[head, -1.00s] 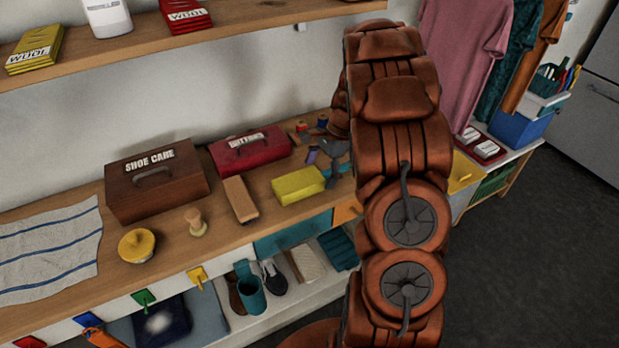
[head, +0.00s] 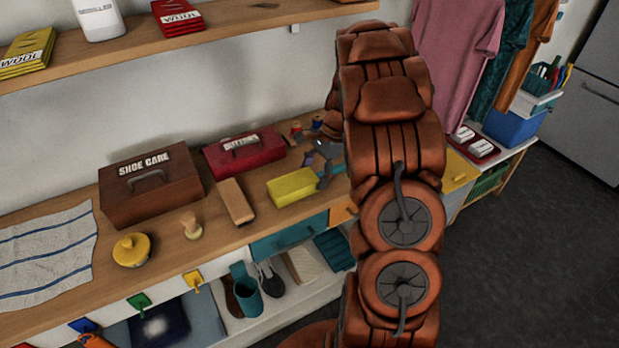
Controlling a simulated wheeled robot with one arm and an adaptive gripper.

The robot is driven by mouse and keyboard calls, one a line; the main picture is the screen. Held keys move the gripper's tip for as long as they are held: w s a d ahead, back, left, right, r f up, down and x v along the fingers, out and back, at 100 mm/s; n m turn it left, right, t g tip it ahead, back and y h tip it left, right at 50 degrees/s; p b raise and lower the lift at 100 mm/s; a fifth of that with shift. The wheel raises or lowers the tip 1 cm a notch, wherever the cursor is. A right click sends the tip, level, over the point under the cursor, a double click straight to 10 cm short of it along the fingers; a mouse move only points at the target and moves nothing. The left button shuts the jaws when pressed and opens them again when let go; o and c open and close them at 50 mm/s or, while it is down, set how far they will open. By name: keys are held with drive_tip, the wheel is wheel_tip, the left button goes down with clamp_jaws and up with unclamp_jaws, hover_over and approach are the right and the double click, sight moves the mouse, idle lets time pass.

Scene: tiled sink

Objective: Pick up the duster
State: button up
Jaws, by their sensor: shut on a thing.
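The duster, which I take to be the yellow folded block (head: 291,187), lies on the wooden counter (head: 262,232), right of a long tan brush (head: 236,201). My gripper (head: 324,181) is at the duster's right end, with its dark fingers down at counter height. It is shut on the duster's right end. My arm hides part of the gripper and the counter behind it. The duster still appears to rest on the counter.
Behind the duster stand a red buttons box (head: 244,152) and a brown shoe care box (head: 151,185). Small spools (head: 296,131) lie near the gripper. A yellow round tin (head: 131,249) and a small wooden brush (head: 191,226) are to the left. A shelf (head: 220,27) hangs above.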

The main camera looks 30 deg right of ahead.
sight(310, 176)
drive_tip(key=shift+r, duration=0.1)
drive_tip(key=shift+r+b, duration=0.75)
drive_tip(key=shift+r, duration=0.55)
drive_tip(key=shift+s+r, duration=0.15)
drive_tip(key=shift+r, duration=0.15)
drive_tip(key=s+a+r+b, duration=0.1)
drive_tip(key=s+a+b, duration=0.3)
drive_tip(key=s, duration=1)
drive_tip(key=a, duration=0.3)
drive_tip(key=shift+r, duration=0.3)
drive_tip(key=shift+d, duration=0.1)
drive_tip(key=o, duration=0.6)
drive_tip(key=c, duration=0.4)
